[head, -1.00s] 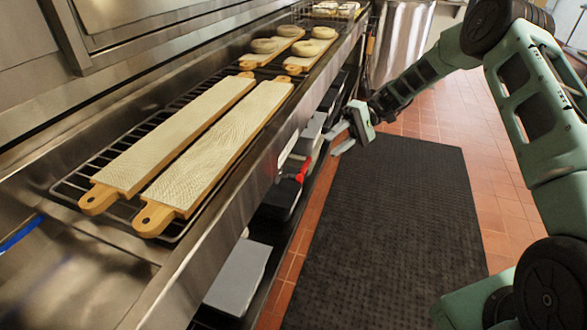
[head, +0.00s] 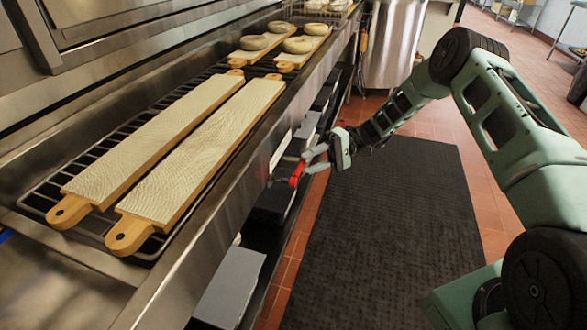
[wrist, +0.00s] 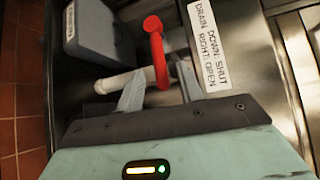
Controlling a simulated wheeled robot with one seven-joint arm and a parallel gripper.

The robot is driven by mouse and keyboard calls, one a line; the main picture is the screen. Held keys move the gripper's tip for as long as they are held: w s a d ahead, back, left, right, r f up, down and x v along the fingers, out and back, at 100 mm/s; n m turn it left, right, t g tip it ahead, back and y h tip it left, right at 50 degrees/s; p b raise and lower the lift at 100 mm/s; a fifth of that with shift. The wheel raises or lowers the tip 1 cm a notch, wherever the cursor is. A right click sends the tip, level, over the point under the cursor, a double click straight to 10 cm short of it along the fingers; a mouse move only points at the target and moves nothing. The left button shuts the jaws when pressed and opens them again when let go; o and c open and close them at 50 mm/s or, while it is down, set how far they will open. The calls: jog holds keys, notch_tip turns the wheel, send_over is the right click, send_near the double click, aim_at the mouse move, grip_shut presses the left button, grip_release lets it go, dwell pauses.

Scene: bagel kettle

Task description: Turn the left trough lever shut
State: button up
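The red lever (head: 296,175) sits below the trough's front edge. In the wrist view the red lever (wrist: 158,52) has a round knob at its top and a bent arm running toward me, beside a pale pipe (wrist: 112,82). My gripper (head: 318,161) is at the lever, under the trough's front. In the wrist view my gripper (wrist: 160,88) is open, with one finger on each side of the lever's near end. I cannot tell whether either finger touches it. A label (wrist: 210,45) beside the lever reads "DRAIN DOWN: SHUT RIGHT: OPEN".
The steel trough (head: 190,240) holds a rack with two long boards (head: 200,155); bagels (head: 254,42) sit on boards farther back. Grey bins (head: 228,285) stand on the shelf below. A grey labelled box (wrist: 95,28) is close to the lever. A dark mat (head: 385,240) covers open floor.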

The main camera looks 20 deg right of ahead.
jog(key=x, duration=0.6)
jog(key=shift+c, duration=0.4)
grip_shut()
